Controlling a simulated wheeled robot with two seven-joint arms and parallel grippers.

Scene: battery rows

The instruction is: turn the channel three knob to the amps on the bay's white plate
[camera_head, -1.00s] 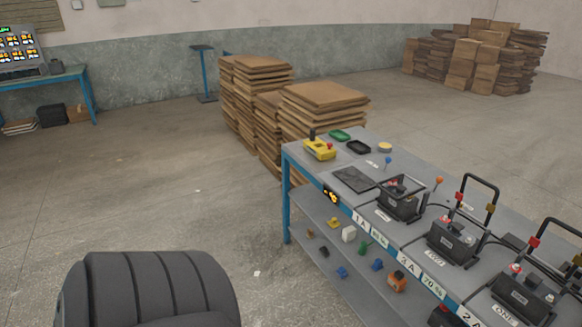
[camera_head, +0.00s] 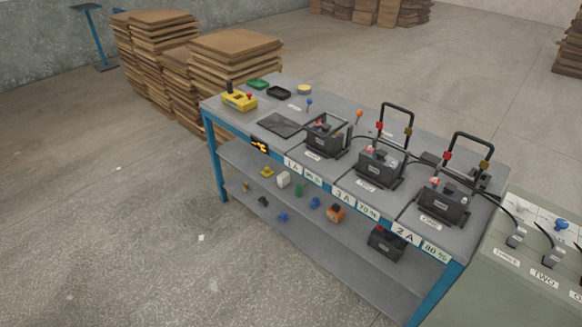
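A grey-green charger cabinet (camera_head: 462,285) stands at the right edge, cut off by the frame. Its white panel carries a small knob (camera_head: 522,207) and a blue knob (camera_head: 561,224); their settings are too small to read. A label (camera_head: 507,256) at its left seems to read THREE, and a label beside it (camera_head: 544,279) reads TWO. The bench's front edge bears white plates: 1 A (camera_head: 293,164), 3 A (camera_head: 342,195) and 2 A (camera_head: 405,234), with percentage plates between. Black batteries (camera_head: 325,138) stand in bays behind them; their name labels are hard to read. Neither gripper is in view.
The blue-framed bench (camera_head: 222,175) has a lower shelf with small coloured items and an orange box (camera_head: 335,213). Upright black handles (camera_head: 396,115) rise behind some bays. Cardboard stacks (camera_head: 235,55) stand behind the bench. The floor at the front left is clear.

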